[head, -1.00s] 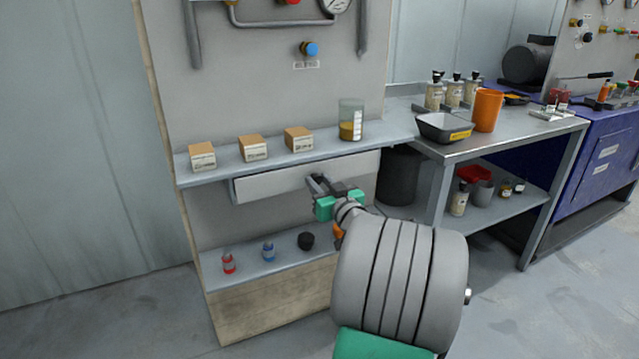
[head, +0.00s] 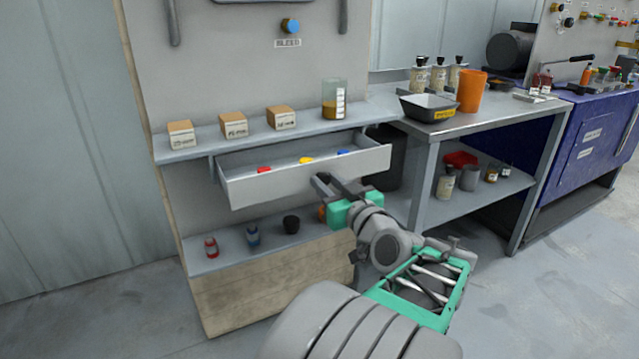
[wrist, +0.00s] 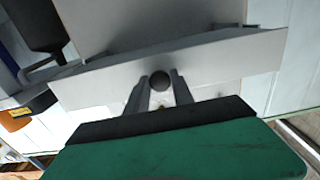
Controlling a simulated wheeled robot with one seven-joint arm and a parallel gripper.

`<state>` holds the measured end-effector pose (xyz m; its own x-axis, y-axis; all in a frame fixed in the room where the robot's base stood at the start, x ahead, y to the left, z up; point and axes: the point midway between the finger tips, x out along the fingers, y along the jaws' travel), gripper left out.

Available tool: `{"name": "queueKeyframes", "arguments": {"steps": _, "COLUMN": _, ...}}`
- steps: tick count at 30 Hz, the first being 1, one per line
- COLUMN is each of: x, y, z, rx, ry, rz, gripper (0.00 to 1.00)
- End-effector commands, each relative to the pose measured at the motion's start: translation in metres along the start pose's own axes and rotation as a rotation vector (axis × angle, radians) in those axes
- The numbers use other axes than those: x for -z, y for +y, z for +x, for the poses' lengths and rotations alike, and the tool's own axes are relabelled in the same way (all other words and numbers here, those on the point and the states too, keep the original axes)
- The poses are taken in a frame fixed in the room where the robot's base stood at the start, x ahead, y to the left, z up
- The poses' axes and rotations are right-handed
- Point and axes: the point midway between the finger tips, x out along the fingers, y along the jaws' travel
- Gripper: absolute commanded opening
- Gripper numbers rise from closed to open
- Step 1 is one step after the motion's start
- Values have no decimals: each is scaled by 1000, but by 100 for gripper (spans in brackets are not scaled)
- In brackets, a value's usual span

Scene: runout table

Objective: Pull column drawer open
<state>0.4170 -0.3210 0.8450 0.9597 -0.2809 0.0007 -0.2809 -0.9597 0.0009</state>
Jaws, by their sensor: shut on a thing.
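The column drawer (head: 290,178) is a pale grey drawer under the upper shelf, and it stands partly open. A red, a yellow and a blue item show inside it in the head view. My gripper (head: 322,184) is at the drawer's front in the head view. In the wrist view my gripper (wrist: 159,82) has its two fingers on either side of a round dark knob (wrist: 160,80) on the drawer front (wrist: 220,62), shut on it. The fingers hide the knob in the head view.
Several small boxes (head: 233,125) and a beaker (head: 334,99) stand on the shelf above. A lower shelf (head: 225,258) holds small bottles and a black cup (head: 291,224). A metal table (head: 480,125) stands to the right.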

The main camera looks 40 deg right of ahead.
Motion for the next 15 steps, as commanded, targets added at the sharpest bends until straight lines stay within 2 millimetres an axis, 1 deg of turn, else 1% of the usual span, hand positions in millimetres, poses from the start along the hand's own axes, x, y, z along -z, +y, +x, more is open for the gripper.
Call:
{"name": "queueKeyframes", "arguments": {"steps": 3, "x": 1, "y": 0, "z": -4, "rx": -2, "ry": 3, "rz": -1, "gripper": 0}}
{"name": "queueKeyframes", "arguments": {"steps": 11, "x": 2, "y": 0, "z": -4, "rx": -2, "ry": 2, "rz": -1, "gripper": 0}}
{"name": "queueKeyframes", "arguments": {"steps": 12, "x": 2, "y": 0, "z": -4, "rx": -2, "ry": 2, "rz": 0, "gripper": 32}}
{"name": "queueKeyframes", "arguments": {"steps": 15, "x": 2, "y": 0, "z": -4, "rx": -2, "ry": 2, "rz": 0, "gripper": 40}}
